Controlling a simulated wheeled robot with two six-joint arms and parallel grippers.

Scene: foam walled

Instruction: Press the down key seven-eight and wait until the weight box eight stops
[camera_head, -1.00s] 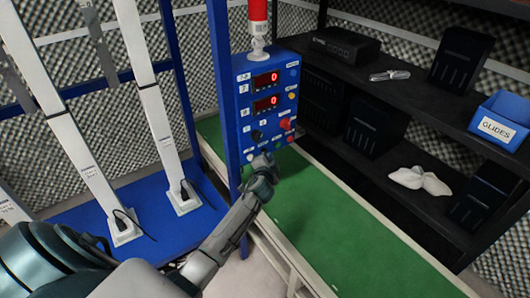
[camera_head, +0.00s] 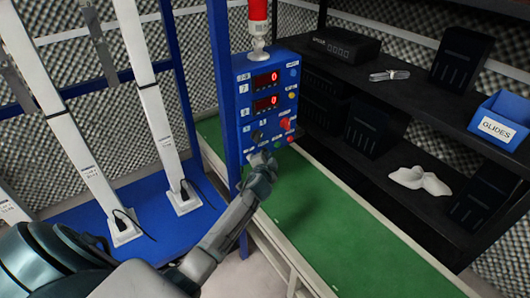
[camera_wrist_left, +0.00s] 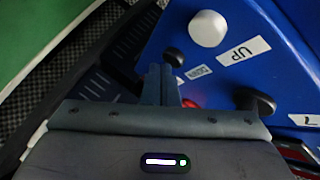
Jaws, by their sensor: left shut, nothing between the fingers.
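The blue control box (camera_head: 241,112) stands upright in the middle of the head view, with two red displays marked 7 and 8 that both read 0. My left gripper (camera_head: 262,160) is shut and empty at the box's lower front. In the left wrist view its closed fingertips (camera_wrist_left: 161,72) are close to a black key (camera_wrist_left: 173,57) beside the DOWN label (camera_wrist_left: 199,72). I cannot tell whether they touch. A white key (camera_wrist_left: 207,30) sits by the UP label (camera_wrist_left: 244,49). I cannot single out weight box eight. My right gripper is out of view.
Tall white rails with cabled feet (camera_head: 124,229) stand on a blue platform at left. A green belt (camera_head: 335,225) runs below the box. Dark shelves at right hold a blue GLIDES bin (camera_head: 505,120) and a white object (camera_head: 419,180). A red lamp (camera_head: 258,12) tops the box.

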